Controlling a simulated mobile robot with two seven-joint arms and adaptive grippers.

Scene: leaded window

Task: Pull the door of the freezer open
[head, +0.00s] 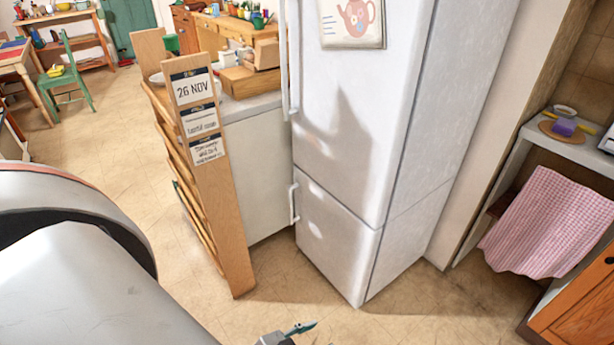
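The tall white fridge-freezer (345,150) stands upright in the middle of the head view. Its lower door, the freezer door (335,240), is closed flush with the body. A short white vertical handle (293,203) is on that door's left edge. The upper door has a longer handle (290,60) on the same side and is also closed. A dark gripper part with a teal tip, apparently my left gripper (290,334), shows at the bottom edge, apart from the freezer and in front of it. Most of it is cut off. My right gripper is not in view.
A wooden rack (215,190) with date signs stands close left of the freezer, before a counter (262,180). At right, a shelf unit (540,140) holds a checked pink cloth (550,222). The tiled floor (400,300) before the freezer is clear.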

